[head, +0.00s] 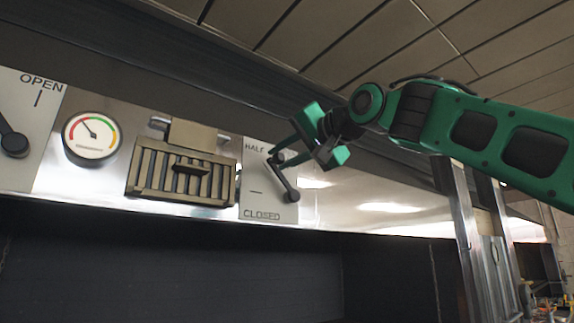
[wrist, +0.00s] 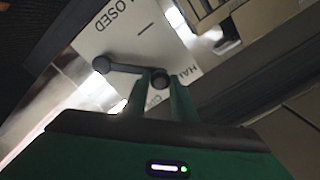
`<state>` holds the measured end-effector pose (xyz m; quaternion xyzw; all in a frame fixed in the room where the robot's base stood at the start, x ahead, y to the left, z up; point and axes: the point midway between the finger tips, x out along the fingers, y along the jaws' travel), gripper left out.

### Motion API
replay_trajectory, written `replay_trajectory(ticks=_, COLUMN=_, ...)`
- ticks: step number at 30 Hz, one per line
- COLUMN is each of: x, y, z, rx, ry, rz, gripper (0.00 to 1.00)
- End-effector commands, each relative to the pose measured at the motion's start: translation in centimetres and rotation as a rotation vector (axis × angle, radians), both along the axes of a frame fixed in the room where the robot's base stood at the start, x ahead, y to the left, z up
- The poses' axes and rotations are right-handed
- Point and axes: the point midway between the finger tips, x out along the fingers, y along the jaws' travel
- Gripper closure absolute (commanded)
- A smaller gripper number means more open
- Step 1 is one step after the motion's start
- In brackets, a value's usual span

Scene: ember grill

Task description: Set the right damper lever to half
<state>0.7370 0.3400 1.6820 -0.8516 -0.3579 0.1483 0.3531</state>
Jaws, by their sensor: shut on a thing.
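The right damper lever (head: 284,180) is a dark bar on a white plate (head: 270,208) in the head view. Its hub is low on the right, and its free end points up and a little left, near the HALF label (head: 254,148). In the wrist view the lever (wrist: 130,69) runs from its round hub to a dark knob (wrist: 160,80). My green gripper (wrist: 158,92) is shut on that knob; it also shows in the head view (head: 277,158).
A slatted vent (head: 182,173) and a round gauge (head: 91,136) are left of the plate. The left damper lever (head: 14,143) is at the far left edge. The dark grill opening (head: 180,265) lies below the metal panel.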

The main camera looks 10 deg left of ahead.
Motion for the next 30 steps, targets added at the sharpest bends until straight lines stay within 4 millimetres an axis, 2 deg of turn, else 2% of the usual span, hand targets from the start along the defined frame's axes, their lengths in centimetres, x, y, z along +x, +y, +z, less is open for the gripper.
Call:
replay_trajectory(ticks=6, x=0.3, y=-0.2, z=-0.2, rx=-0.003, ry=0.005, rz=-0.007, gripper=1.00)
replay_trajectory(ticks=7, x=0.3, y=-0.2, z=-0.2, rx=-0.003, ry=0.005, rz=-0.007, gripper=0.69)
replay_trajectory(ticks=8, x=0.3, y=-0.2, z=-0.2, rx=-0.003, ry=0.005, rz=-0.007, gripper=0.61)
replay_trajectory(ticks=9, x=0.3, y=-0.2, z=-0.2, rx=-0.003, ry=0.004, rz=-0.006, gripper=0.58)
replay_trajectory(ticks=20, x=-0.2, y=-0.3, z=0.0, rx=-0.001, ry=0.000, rz=-0.004, gripper=0.58)
replay_trajectory(ticks=26, x=-1.6, y=-1.9, z=-0.1, rx=-0.004, ry=-0.001, rz=-0.006, gripper=0.58)
replay_trajectory(ticks=30, x=-3.3, y=-3.7, z=0.0, rx=-0.003, ry=-0.002, rz=-0.006, gripper=0.58)
